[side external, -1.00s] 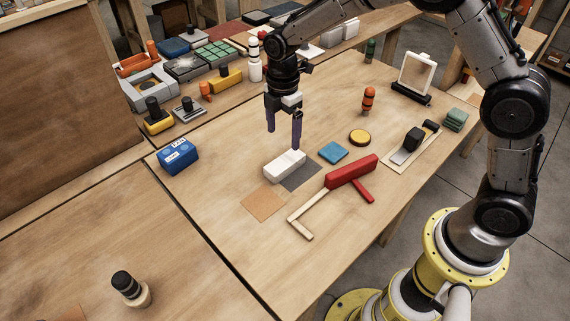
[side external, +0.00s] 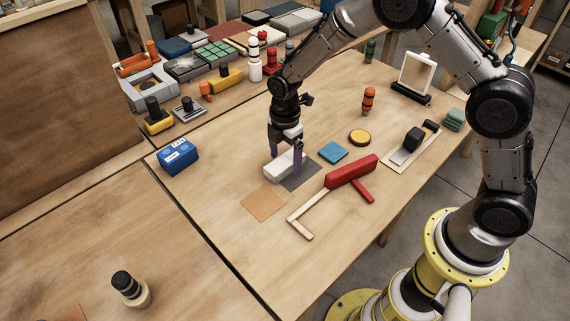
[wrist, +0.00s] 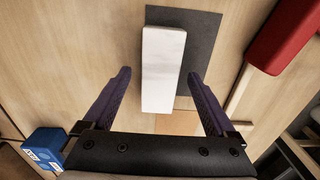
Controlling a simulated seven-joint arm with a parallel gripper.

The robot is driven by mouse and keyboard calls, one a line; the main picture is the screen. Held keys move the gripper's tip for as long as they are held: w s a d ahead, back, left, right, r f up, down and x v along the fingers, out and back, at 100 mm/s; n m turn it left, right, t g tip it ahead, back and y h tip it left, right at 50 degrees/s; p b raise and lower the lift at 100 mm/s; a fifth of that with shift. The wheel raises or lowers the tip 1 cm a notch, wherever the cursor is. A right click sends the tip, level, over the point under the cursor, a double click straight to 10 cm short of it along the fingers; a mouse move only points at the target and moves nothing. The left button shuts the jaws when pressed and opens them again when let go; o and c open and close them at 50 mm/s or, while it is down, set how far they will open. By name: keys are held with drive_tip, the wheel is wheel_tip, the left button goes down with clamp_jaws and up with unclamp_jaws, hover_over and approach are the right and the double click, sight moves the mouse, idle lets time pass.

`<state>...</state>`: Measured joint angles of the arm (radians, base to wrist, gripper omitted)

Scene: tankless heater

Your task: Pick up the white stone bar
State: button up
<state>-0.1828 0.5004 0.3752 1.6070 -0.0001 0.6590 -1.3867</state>
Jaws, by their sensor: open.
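The white stone bar (side external: 279,166) lies flat on the wooden table, partly over a dark grey square (side external: 301,177). In the wrist view the bar (wrist: 163,68) lies lengthwise between the two purple fingers, with the grey square (wrist: 201,52) under its right side. My gripper (side external: 285,161) is open and low over the bar, one finger on each side of it. In the wrist view my gripper (wrist: 160,82) shows a gap between each finger and the bar. In the side view the fingers hide part of the bar.
A red piece (side external: 352,171) with wooden strips lies right of the bar. A blue square (side external: 333,152), a tan square (side external: 264,201) and a blue box (side external: 178,156) are nearby.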

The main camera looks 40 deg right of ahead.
sight(285, 161)
drive_tip(key=shift+r, duration=0.1)
clamp_jaws()
drive_tip(key=shift+r, duration=0.1)
idle(0.3)
drive_tip(key=shift+w+r, duration=0.1)
drive_tip(key=shift+r, duration=0.4)
wheel_tip(285, 161, up, 2)
drive_tip(key=shift+r, duration=0.2)
drive_tip(key=s+d+r, duration=0.2)
drive_tip(key=s+r, duration=0.7)
drive_tip(key=s, duration=0.5)
drive_tip(key=shift+d+r, duration=0.2)
drive_tip(key=shift+d, duration=0.1)
